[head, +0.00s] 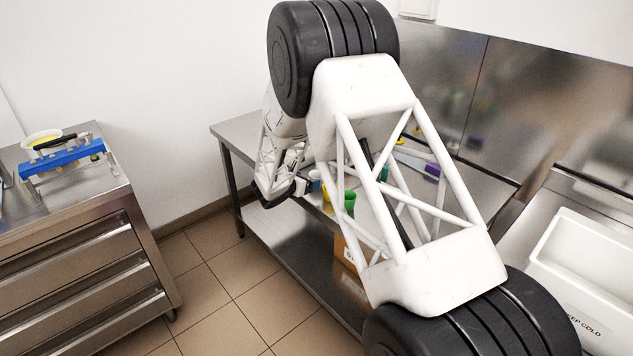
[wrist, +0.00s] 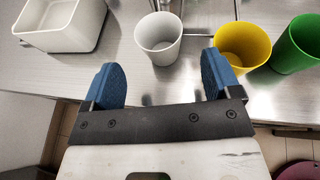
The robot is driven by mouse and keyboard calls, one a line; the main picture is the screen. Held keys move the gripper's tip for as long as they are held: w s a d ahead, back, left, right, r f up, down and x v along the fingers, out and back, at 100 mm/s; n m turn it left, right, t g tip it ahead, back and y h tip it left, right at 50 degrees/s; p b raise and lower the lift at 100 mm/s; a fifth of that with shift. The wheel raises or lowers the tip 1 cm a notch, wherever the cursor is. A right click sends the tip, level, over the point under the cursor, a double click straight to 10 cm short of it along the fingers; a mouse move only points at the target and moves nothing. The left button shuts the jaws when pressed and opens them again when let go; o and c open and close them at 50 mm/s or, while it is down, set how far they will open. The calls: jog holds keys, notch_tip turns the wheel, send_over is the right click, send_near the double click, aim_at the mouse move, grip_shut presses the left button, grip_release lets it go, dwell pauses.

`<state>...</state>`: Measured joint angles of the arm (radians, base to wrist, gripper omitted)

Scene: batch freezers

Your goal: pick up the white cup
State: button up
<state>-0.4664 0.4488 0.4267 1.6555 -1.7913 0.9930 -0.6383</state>
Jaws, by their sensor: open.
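The white cup (wrist: 158,38) stands upright on the steel table in the wrist view, with its open top showing. My gripper (wrist: 160,82) has its two blue fingers spread wide and empty. The cup is ahead of the gap between the fingertips, roughly centred and apart from both. In the head view my arm covers much of the table, and I cannot clearly make out the white cup there.
A yellow cup (wrist: 243,46) stands close beyond the right finger, with a green cup (wrist: 301,43) beside it. A white bin (wrist: 62,24) is at upper left. A brown box (head: 347,252) sits on the shelf below the table (head: 235,130).

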aim_at(312, 178)
jog(key=shift+x, duration=0.85)
jog(key=shift+x, duration=2.65)
jog(key=shift+c, duration=0.3)
jog(key=c, duration=0.9)
